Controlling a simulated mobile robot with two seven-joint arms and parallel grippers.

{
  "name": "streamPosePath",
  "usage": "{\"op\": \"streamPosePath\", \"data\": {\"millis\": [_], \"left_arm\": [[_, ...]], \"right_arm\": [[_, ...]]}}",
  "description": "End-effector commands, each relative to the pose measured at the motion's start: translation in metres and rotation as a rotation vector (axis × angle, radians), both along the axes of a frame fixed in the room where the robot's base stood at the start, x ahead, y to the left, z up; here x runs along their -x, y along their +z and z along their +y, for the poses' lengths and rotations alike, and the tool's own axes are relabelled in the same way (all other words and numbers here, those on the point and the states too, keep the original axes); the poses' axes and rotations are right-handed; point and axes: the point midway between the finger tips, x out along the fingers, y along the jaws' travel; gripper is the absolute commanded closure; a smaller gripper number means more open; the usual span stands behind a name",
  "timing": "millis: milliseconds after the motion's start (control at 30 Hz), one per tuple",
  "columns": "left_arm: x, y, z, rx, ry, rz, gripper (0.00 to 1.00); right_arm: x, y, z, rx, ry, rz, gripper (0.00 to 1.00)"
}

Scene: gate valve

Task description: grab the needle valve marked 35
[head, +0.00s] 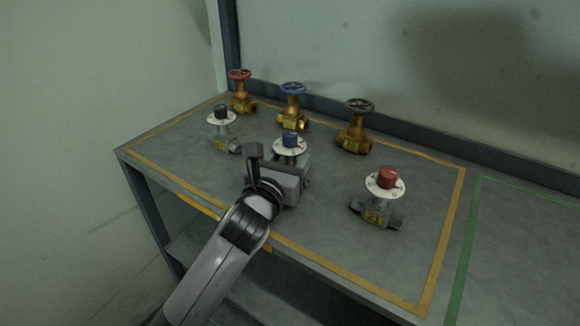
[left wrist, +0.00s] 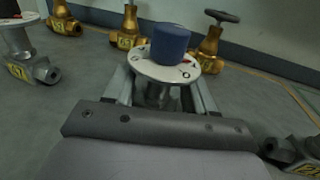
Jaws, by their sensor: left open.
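The needle valve with a blue knob (head: 291,139) and a white dial stands in the middle of the bench's front row. Its lower body and number tag are hidden by my gripper. My left gripper (head: 281,168) is open at this valve. In the left wrist view, the blue-knobbed valve (left wrist: 169,42) rises between the two fingers (left wrist: 162,92), with no clear grip on it. Another needle valve with a black knob (head: 221,113) stands to the left, and one with a red knob (head: 387,180) to the right. My right gripper is not in view.
Three brass gate valves stand behind, with a red handwheel (head: 239,75), a blue handwheel (head: 293,88) and a dark handwheel (head: 359,106). Yellow tape (head: 446,232) borders the area, with green tape (head: 466,245) to the right. The wall is close behind; the front right is clear.

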Motion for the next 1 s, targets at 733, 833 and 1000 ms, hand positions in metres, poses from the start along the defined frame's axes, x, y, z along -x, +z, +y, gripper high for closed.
{"op": "streamPosePath", "data": {"millis": [733,833,1000], "left_arm": [[-0.019,0.000,-0.007,0.000,0.000,0.000,1.00],[-0.019,0.002,-0.007,0.002,-0.001,-0.005,1.00],[-0.019,0.003,-0.007,0.001,-0.001,-0.005,1.00]], "right_arm": [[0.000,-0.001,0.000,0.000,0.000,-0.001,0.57],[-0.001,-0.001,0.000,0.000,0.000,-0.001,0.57],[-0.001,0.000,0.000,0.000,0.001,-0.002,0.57]]}}
